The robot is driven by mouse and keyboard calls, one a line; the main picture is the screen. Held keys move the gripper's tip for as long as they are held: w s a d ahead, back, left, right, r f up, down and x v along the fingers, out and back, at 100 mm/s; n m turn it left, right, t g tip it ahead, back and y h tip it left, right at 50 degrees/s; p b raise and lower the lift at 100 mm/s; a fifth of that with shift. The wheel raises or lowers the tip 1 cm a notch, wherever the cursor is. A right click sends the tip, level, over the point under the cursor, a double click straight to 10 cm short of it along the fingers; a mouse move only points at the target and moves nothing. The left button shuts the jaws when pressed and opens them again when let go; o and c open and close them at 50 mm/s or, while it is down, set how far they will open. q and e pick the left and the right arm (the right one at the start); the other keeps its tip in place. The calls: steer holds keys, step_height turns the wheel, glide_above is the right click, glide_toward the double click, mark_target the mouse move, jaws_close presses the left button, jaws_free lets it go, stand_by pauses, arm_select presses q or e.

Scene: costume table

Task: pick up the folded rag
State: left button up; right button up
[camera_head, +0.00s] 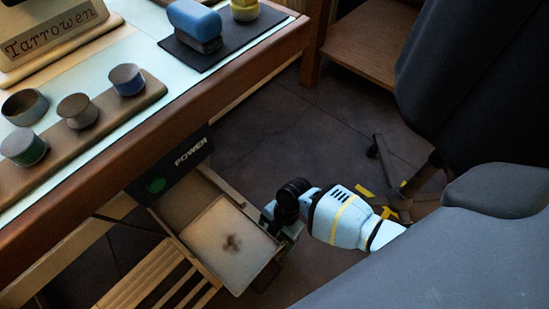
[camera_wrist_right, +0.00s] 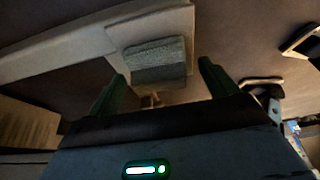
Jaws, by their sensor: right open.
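I cannot name the folded rag with certainty. In the right wrist view, a grey-green, two-toned block of folded look (camera_wrist_right: 157,60) lies on a pale panel, ahead of and between the fingers of my open right gripper (camera_wrist_right: 162,74). It appears apart from them. In the head view, my right gripper (camera_head: 283,218) is at the right edge of an open drawer (camera_head: 190,192) below the table. The drawer holds a pale flat piece (camera_head: 205,228) with a brown mark. A blue rounded block (camera_head: 194,19) rests on a grey one (camera_head: 198,43) on the table. My left gripper is out of view.
The wooden table edge (camera_head: 150,138) overhangs the drawer's far side. On the table are a tray (camera_head: 103,115) with several small pots, a dark mat (camera_head: 236,47) and a name sign (camera_head: 50,35). A slatted wooden piece (camera_head: 155,280) stands left of the drawer.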

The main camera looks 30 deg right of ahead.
steer(key=c, duration=0.7)
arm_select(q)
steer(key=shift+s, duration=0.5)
arm_select(e)
steer(key=c, duration=0.4)
steer(key=shift+o, duration=0.2)
